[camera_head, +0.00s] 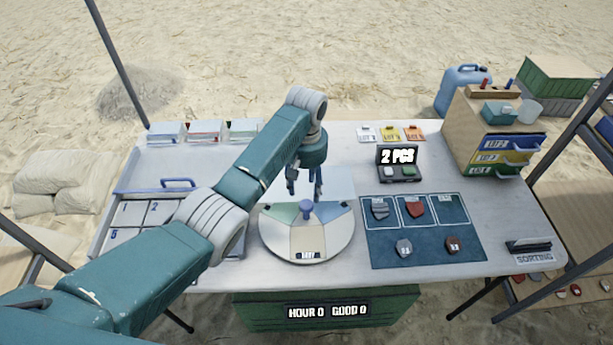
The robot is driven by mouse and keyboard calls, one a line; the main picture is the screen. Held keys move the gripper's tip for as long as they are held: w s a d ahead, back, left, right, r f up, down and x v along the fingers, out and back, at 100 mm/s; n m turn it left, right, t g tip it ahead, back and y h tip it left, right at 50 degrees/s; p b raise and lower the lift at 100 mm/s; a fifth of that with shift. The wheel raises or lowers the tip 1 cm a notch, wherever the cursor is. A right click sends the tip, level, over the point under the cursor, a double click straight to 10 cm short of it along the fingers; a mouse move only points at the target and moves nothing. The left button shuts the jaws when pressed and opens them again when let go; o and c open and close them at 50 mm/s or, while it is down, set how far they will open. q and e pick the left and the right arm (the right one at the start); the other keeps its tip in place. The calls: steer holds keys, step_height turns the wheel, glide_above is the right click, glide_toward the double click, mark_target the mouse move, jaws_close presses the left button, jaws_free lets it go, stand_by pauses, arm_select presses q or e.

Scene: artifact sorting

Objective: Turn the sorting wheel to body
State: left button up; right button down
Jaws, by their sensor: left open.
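The sorting wheel (336,241) is a round pale disc on the table with green, blue and beige sectors. A blue-purple knob (306,209) stands near its middle. The front sector carries a small dark label (307,254) that is too small to read surely. My left gripper (304,192) is open and points down above the back part of the wheel, close to the knob. Its fingers hold nothing. My left arm covers part of the tray at the left. My right gripper is not in view.
A blue mat (384,252) right of the wheel holds several sherds. A "2 PCS" display (398,157) stands behind it. A wooden drawer cabinet (463,125) is at the back right. A numbered tray (128,190) lies left.

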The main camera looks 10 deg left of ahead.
arm_select(q)
steer(key=shift+r, duration=2.2)
